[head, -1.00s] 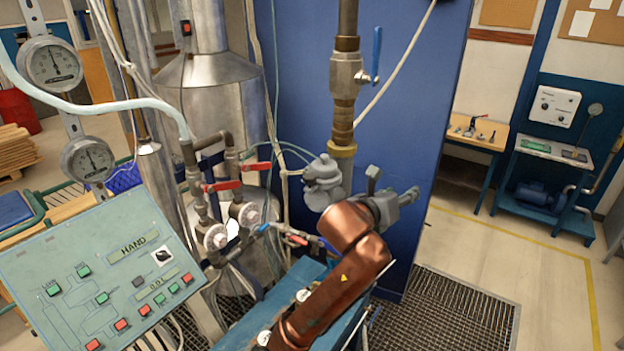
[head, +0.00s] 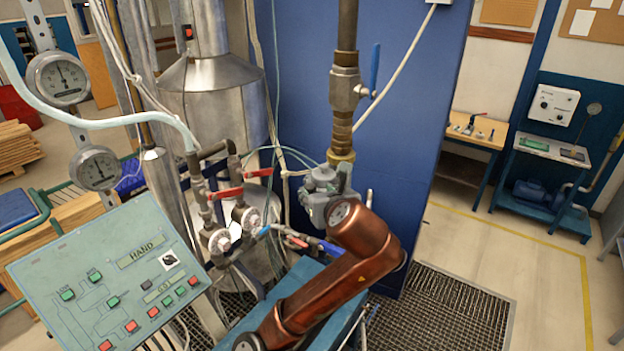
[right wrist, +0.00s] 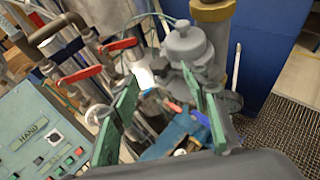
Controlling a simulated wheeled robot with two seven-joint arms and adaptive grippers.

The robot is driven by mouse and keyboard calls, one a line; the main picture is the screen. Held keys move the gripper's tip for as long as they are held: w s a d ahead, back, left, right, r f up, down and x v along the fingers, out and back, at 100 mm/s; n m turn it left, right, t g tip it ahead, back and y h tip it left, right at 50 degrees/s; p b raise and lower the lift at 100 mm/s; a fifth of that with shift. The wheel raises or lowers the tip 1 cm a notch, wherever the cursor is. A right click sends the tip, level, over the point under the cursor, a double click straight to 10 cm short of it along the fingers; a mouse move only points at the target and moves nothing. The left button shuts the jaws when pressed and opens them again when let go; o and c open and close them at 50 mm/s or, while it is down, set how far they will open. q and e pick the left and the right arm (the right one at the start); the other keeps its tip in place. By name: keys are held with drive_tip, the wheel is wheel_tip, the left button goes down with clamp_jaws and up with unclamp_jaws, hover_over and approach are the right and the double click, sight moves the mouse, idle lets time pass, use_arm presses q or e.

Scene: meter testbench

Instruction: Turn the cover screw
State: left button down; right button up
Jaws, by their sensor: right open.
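A grey meter body (head: 322,183) with a domed cap hangs under the brass fitting of a vertical pipe in the head view. It also shows in the right wrist view (right wrist: 188,48), above and beyond my fingers. I cannot make out the cover screw itself. My right gripper (right wrist: 160,98) has its green finger pads spread apart with nothing held between them. In the head view its grey parts overlap the meter's lower right side, partly hidden by my copper arm. I cannot tell whether it touches the meter. My left gripper is not in view.
A green control panel (head: 108,275) stands at the left. Red-handled valves (head: 229,192) and pipes are left of the meter. A blue-handled valve (head: 375,70) sits above it. A blue bench (head: 300,272) lies below my arm.

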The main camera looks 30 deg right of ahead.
sight(311, 188)
drive_tip(key=p+x, duration=0.1)
drive_tip(key=x, duration=0.1)
drive_tip(key=p+x, duration=0.3)
drive_tip(key=x, duration=0.1)
drive_tip(key=shift+s+a+f+p, duration=0.1)
drive_tip(key=shift+f+p, duration=0.15)
drive_tip(key=shift+p, duration=0.05)
drive_tip(key=shift+c, duration=0.3)
clamp_jaws()
